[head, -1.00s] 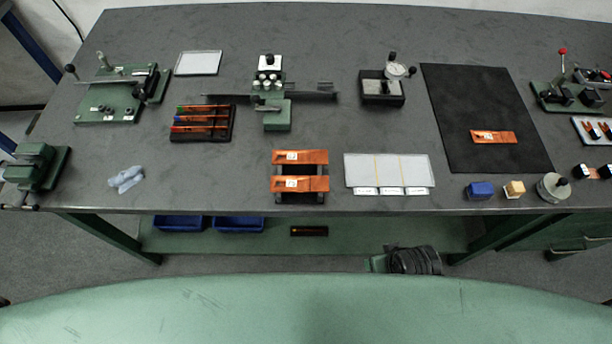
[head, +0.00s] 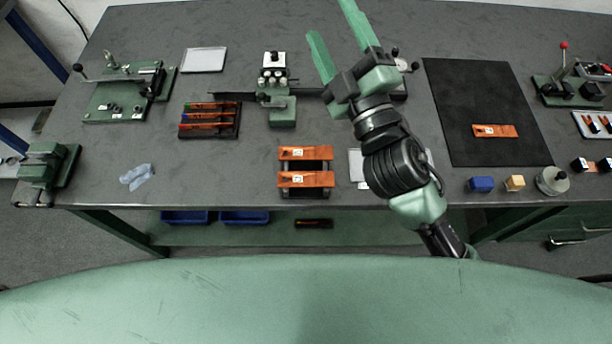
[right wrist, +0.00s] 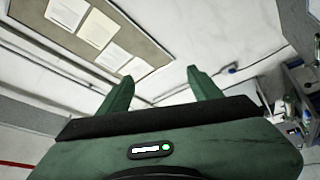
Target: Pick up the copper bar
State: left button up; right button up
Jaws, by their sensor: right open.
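A flat copper bar (head: 495,131) with a small white label lies on the black mat (head: 470,90) at the right of the bench. Two more labelled copper bars (head: 305,153) lie across a dark stand at the front middle, one nearer the front edge. Thin copper strips (head: 208,116) lie in a black tray at the left. My right gripper (head: 331,20) is open and empty, raised over the back middle of the bench, apart from every bar. In the right wrist view its open fingers (right wrist: 160,77) point at a wall and board. My left gripper is not in view.
A white panel (head: 356,165) is partly hidden behind my right arm. A blue block (head: 481,184), a yellow block (head: 515,183) and a round weight (head: 552,181) stand before the mat. A green fixture (head: 280,90) stands mid-bench.

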jog(key=s+a+r+n+g+y, duration=0.3)
jog(key=s+a+n+g+y, duration=0.15)
jog(key=a+n+y, duration=0.4)
jog(key=s+a+r+n+g+y, duration=0.35)
jog(key=a+n+g+y, duration=0.2)
jog(key=n, duration=0.55)
jog(key=s+a+f+n+g, duration=0.4)
jog(key=s+n+g, duration=0.1)
jog(key=n+g, duration=0.4)
jog(key=n+g+h, duration=0.2)
jog(key=n+h, duration=0.9)
jog(key=h, duration=0.8)
send_near(306, 179)
jog(key=shift+s+d+f, duration=0.1)
jog(key=p+x, duration=0.4)
jog(key=x, duration=0.2)
jog(key=shift+f, duration=0.15)
jog(key=shift+a+f, duration=0.25)
jog(key=shift+f, duration=0.05)
grip_shut()
